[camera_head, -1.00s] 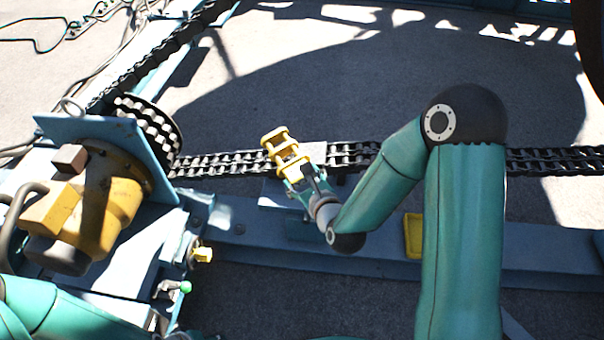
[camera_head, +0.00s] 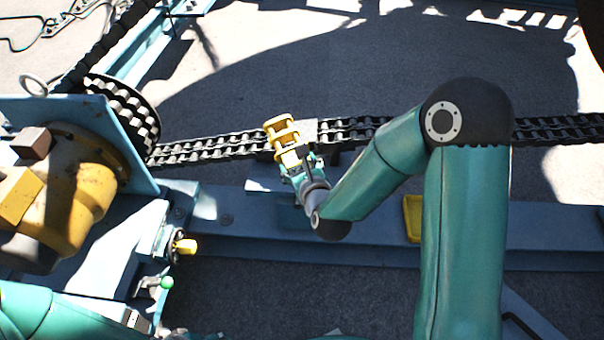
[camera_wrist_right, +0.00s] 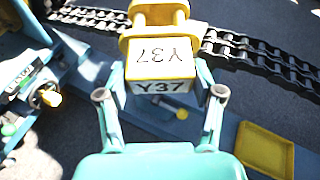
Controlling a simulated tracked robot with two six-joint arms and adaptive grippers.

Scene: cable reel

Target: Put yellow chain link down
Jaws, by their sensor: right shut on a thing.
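The yellow chain link (camera_head: 282,131) is held by my right gripper (camera_head: 294,165), in front of and over the dark chain (camera_head: 220,146) in the head view. In the right wrist view the link (camera_wrist_right: 160,48) sits between the fingers of my right gripper (camera_wrist_right: 161,92) and carries the marking Y37. The chain (camera_wrist_right: 262,58) runs behind it. I cannot tell whether the link touches the chain or the plate beside it. Part of my left arm shows at the lower left of the head view; its gripper is out of view.
A yellow motor (camera_head: 75,190) and a toothed sprocket (camera_head: 128,112) stand at the left. A blue beam (camera_head: 370,222) runs across below the chain. A shallow yellow tray (camera_wrist_right: 264,150) lies on the beam at the right. Valves with yellow and green knobs are at the lower left.

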